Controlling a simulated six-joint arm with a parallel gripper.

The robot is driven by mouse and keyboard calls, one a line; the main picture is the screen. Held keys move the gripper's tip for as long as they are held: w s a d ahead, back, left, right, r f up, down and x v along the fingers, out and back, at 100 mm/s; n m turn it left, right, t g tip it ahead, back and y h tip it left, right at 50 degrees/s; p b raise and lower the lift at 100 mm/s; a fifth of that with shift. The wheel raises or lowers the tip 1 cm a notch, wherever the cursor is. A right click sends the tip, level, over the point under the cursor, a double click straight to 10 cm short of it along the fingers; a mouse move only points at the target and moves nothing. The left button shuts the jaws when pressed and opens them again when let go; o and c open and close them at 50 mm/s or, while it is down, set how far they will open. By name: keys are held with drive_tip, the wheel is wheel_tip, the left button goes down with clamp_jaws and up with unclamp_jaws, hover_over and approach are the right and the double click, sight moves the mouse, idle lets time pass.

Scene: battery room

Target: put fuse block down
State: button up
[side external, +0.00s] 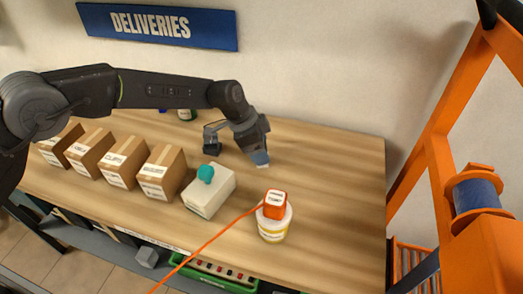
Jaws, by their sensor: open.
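My gripper (260,158) points down over the wooden table, right of the middle. It is open. A small grey-blue and white patch shows at its tip; I cannot tell whether this is a finger or a separate piece. No thing is clearly readable as the fuse block. An orange block with a white label (275,204) sits on a white and yellow tub (274,230).
Several cardboard boxes (160,172) stand in a row at the left. An orange cord (215,240) runs from the orange block over the table's front edge. An orange frame (440,150) rises at the right. The table (335,165) is clear right of my gripper.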

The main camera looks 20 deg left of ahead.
drive_tip(key=v, duration=1)
drive_tip(key=shift+r, duration=0.15)
drive_tip(key=shift+a+r, duration=0.1)
drive_tip(key=shift+a, duration=0.1)
drive_tip(key=s+a+r+n+t+y, duration=0.2)
drive_tip(key=s+a+r+n, duration=0.5)
drive_tip(key=s+a+r, duration=0.75)
drive_tip(key=s+a+f+n+t+y, duration=0.1)
drive_tip(key=s+a+f+n, duration=0.1)
drive_tip(key=s+a, duration=0.3)
drive_tip(key=s+a+f+n+y, duration=0.1)
drive_tip(key=s+a+n, duration=0.3)
drive_tip(key=s, duration=0.8)
drive_tip(key=shift+s+a+f+t, duration=0.4)
drive_tip(key=shift+a+f, duration=0.1)
drive_tip(key=shift+a, duration=0.15)
